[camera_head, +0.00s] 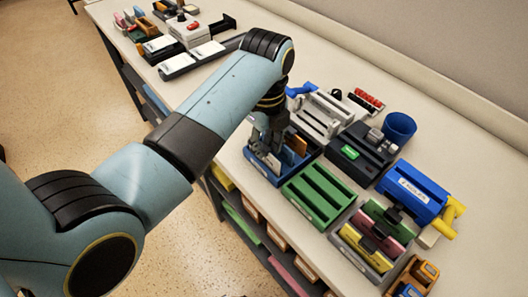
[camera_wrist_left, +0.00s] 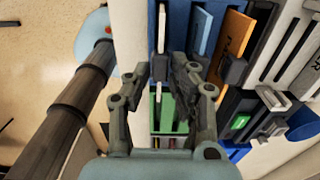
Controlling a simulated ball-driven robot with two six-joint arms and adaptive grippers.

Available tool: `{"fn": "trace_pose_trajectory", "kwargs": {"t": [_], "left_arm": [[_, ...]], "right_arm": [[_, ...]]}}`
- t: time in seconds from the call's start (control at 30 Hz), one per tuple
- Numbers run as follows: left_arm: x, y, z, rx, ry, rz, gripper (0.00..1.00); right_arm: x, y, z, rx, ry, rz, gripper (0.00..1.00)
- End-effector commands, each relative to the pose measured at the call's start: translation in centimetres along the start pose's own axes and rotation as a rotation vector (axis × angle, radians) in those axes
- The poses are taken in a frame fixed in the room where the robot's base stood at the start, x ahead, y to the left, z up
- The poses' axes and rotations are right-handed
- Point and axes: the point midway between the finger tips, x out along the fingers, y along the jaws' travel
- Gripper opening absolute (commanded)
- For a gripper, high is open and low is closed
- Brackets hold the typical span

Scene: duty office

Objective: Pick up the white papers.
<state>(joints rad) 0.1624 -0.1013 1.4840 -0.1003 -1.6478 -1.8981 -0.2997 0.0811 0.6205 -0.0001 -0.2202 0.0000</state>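A thin white upright sheet or stack, likely the white papers (camera_wrist_left: 161,30), stands in a slot of a blue rack (camera_head: 262,166) in the left wrist view. A blue item (camera_wrist_left: 201,30) and an orange folder (camera_wrist_left: 232,45) stand to its right. My left gripper (camera_head: 270,140) is over the blue rack in the head view and hides part of it. In the left wrist view its two fingers (camera_wrist_left: 160,72) are apart, with the white edge ahead between them and nothing visibly held. I cannot tell whether they touch anything. My right gripper is not in view.
A green slotted rack (camera_head: 318,195), a blue box (camera_head: 412,190), a dark device with a green display (camera_head: 362,152) and a blue cup (camera_head: 398,128) crowd the white counter. A grey slotted holder (camera_head: 322,114) stands behind. Shelves lie below the front edge.

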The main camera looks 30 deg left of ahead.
Motion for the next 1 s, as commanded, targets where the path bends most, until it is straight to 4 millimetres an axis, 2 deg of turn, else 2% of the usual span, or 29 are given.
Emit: {"fn": "trace_pose_trajectory", "kwargs": {"t": [0.27, 0.43, 0.77, 1.0], "left_arm": [[0.5, 0.01, 0.01, -0.001, 0.0, 0.0, 0.22], [0.48, 0.01, 0.01, -0.001, 0.0, 0.0, 0.0], [0.42, -0.03, 0.01, -0.001, 0.0, -0.001, 0.0], [-0.47, -0.82, 0.3, -0.005, -0.001, -0.002, 0.0]], "right_arm": [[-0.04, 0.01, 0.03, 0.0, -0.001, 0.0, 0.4], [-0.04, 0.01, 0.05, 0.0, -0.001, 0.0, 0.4], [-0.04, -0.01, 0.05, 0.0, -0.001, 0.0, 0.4], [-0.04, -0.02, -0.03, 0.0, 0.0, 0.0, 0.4]]}}
